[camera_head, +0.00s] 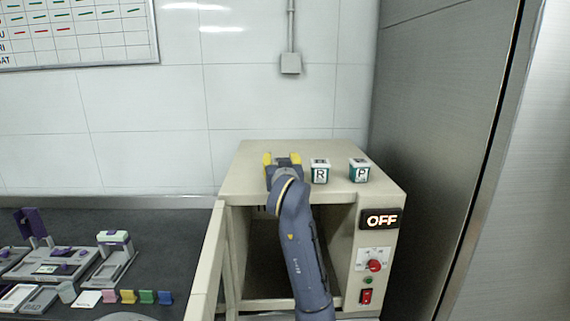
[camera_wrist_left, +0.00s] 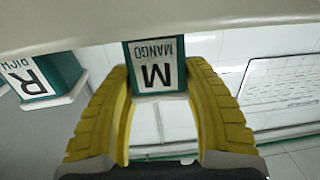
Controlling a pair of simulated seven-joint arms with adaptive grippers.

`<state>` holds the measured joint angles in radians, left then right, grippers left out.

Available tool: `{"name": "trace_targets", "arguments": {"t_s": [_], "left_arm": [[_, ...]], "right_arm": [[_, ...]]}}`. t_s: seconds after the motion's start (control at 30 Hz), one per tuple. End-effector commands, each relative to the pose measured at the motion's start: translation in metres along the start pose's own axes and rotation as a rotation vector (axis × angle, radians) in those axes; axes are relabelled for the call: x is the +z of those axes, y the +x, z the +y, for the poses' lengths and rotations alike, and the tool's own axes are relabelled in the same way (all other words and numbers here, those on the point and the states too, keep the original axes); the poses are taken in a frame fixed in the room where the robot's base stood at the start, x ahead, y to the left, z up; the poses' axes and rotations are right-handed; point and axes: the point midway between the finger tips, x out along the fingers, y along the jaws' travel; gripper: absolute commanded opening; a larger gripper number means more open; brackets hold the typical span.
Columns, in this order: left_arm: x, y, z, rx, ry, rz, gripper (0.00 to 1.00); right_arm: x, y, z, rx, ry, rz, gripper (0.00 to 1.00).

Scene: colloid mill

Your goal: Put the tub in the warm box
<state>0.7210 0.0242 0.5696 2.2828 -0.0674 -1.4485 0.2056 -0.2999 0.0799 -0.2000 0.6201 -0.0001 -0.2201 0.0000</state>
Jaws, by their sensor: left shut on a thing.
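The warm box (camera_head: 380,215) is a beige cabinet with its front door (camera_head: 208,270) swung open at the left and an empty-looking chamber partly hidden by my arm. My left gripper (camera_head: 282,159) is over the left part of its top. In the left wrist view its yellow fingers (camera_wrist_left: 162,85) are shut on a white-and-green tub marked M MANGO (camera_wrist_left: 157,72). In the head view the gripper hides that tub. I cannot tell whether it touches the box top. A tub marked R (camera_head: 320,172) and a tub marked P (camera_head: 359,171) stand to its right. My right gripper is not in view.
The display (camera_head: 381,219) reads OFF, above a red knob (camera_head: 375,265) and a red switch (camera_head: 366,296). A dark counter (camera_head: 170,240) at the left holds purple-and-grey devices and several coloured clips. A tall metal cabinet (camera_head: 440,150) stands close at the right.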

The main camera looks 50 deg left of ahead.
Motion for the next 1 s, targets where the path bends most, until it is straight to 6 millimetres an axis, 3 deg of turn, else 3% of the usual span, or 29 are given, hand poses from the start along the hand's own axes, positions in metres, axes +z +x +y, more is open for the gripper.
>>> {"name": "trace_targets", "arguments": {"t_s": [0.57, 0.6, 0.77, 1.0], "left_arm": [[0.0085, 0.0001, -0.0021, -0.002, -0.001, 0.001, 0.14], [0.0082, 0.0002, -0.0022, -0.002, -0.001, 0.001, 0.55], [0.0081, 0.0002, -0.0022, -0.002, 0.000, 0.000, 0.72], [0.0081, 0.0002, -0.0023, -0.003, 0.000, 0.001, 0.72]], "right_arm": [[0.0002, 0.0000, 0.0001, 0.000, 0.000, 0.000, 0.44], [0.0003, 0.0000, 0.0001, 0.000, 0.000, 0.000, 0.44], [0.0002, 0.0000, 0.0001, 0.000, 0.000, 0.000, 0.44], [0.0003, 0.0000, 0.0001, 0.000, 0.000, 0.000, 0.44]]}}
